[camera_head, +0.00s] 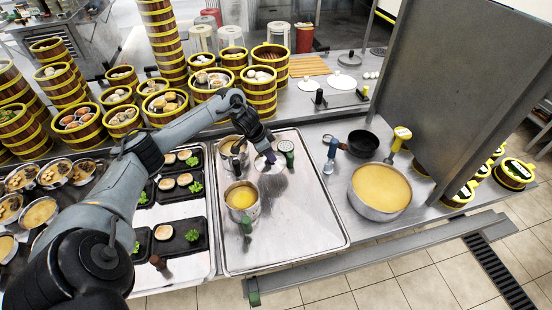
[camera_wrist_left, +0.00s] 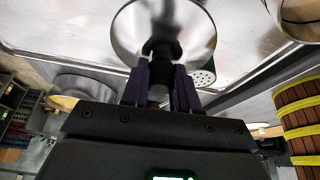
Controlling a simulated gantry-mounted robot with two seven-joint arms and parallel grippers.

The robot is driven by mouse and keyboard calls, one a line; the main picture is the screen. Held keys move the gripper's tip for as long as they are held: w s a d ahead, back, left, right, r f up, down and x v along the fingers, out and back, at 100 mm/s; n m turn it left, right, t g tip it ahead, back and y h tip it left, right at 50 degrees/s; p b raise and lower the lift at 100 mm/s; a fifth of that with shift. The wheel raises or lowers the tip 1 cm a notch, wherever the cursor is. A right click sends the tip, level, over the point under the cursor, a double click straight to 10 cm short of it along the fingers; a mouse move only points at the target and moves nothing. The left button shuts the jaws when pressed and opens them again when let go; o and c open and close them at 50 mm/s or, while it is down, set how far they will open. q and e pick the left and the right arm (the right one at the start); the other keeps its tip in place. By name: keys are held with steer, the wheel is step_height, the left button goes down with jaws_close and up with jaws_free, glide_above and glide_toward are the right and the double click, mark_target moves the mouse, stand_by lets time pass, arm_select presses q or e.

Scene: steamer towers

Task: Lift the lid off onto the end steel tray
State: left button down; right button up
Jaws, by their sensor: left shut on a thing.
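My left gripper (camera_head: 270,156) is shut on the dark knob of a round, shiny steel lid (camera_head: 262,166). In the left wrist view the lid (camera_wrist_left: 200,30) spreads out beyond the fingers (camera_wrist_left: 162,75), its knob between them. The lid is over the steel tray (camera_head: 305,225), near its back; I cannot tell whether it touches the tray. Two open steel pots stand on the tray's left side: a front pot (camera_head: 241,201) with yellow liquid, and a back pot (camera_head: 231,150) partly hidden by my arm. My right gripper is not in view.
A green-handled perforated tool (camera_head: 287,147) is close to the lid's right. A large pan of yellow liquid (camera_head: 380,190) and a black bowl (camera_head: 363,143) stand right of the tray. Black food trays (camera_head: 181,236) lie left. Steamer towers (camera_head: 259,92) stand behind. The tray's front right is clear.

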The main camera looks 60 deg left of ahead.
mark_target(269, 166)
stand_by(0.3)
arm_select(q)
steer(key=shift+s+r+p, duration=0.1)
steer(key=shift+r+p, duration=0.2)
steer(key=shift+p, duration=0.6)
steer(key=shift+f+b, duration=0.9)
steer(key=shift+f, duration=2.35)
steer(key=shift+f, duration=0.45)
steer(key=c, duration=0.8)
jaws_free()
steer(key=p+v, duration=0.1)
steer(key=v, duration=0.8)
steer(key=shift+s+a+r, duration=0.1)
steer(key=shift+s+r, duration=0.05)
steer(key=shift+r, duration=0.1)
steer(key=shift+s+r+p, duration=0.2)
steer(key=shift+r+p, duration=0.1)
steer(key=shift+r, duration=0.25)
